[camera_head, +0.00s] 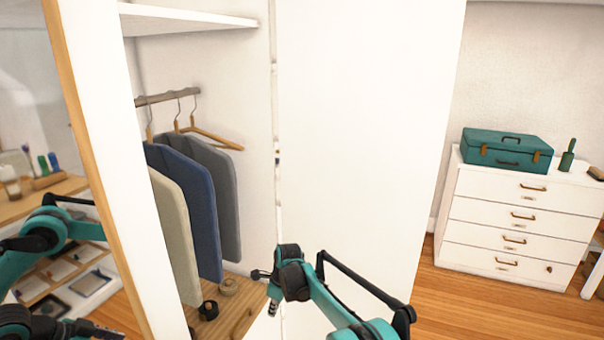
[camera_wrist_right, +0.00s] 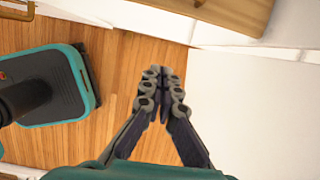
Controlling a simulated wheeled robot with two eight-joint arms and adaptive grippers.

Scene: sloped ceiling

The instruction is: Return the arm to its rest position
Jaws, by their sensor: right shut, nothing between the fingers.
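My right arm comes up from the bottom of the head view. Its gripper (camera_head: 270,310) hangs low in front of the open wardrobe, near the lower edge of the white door (camera_head: 365,120). In the right wrist view, the right gripper (camera_wrist_right: 163,76) has its fingertips together with nothing between them, above the wooden floor (camera_wrist_right: 135,75). Teal and black arm parts also show at the left edge of the head view, over or within the mirror-like panel. I cannot tell whether they are reflected. No left gripper shows clearly.
Jackets (camera_head: 190,210) hang from a rail (camera_head: 168,97) above the wooden wardrobe bottom (camera_head: 240,293). A white drawer chest (camera_head: 515,218) with a green case (camera_head: 505,150) stands at right. The floor (camera_head: 450,305) before it is clear. White panels border the gripper's right in the wrist view.

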